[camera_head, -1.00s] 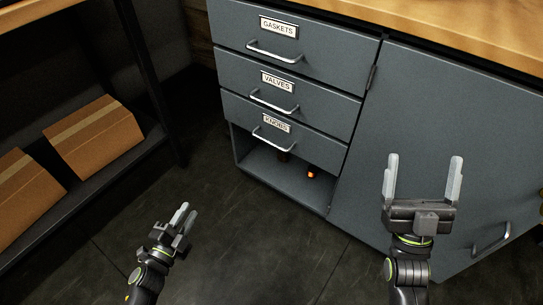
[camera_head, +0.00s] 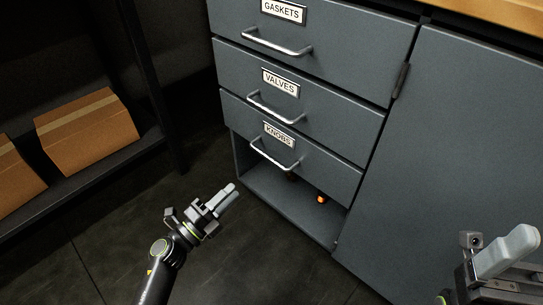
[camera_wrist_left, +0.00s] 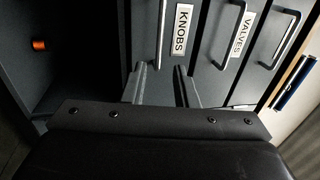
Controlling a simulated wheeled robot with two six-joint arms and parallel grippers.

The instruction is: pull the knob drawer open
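The knob drawer (camera_head: 318,170) is the lowest of a stack of grey drawers, with a KNOBS label and a silver bar handle (camera_head: 273,160). It looks shut. My left gripper (camera_head: 230,193) is low and to the left of the handle, apart from it. In the left wrist view its two fingers (camera_wrist_left: 161,72) are spread with nothing between them, and the KNOBS handle (camera_wrist_left: 161,35) appears ahead, in line with the gap. My right gripper (camera_head: 508,252) is at the lower right, partly cut off; one finger shows clearly.
The VALVES drawer (camera_head: 330,115) and GASKETS drawer (camera_head: 370,45) are above, both shut. Below is an open compartment (camera_head: 290,205) with a small orange-lit thing (camera_head: 321,199). A cabinet door (camera_head: 450,150) is to the right. Cardboard boxes (camera_head: 85,135) sit on a left shelf. Dark floor is clear.

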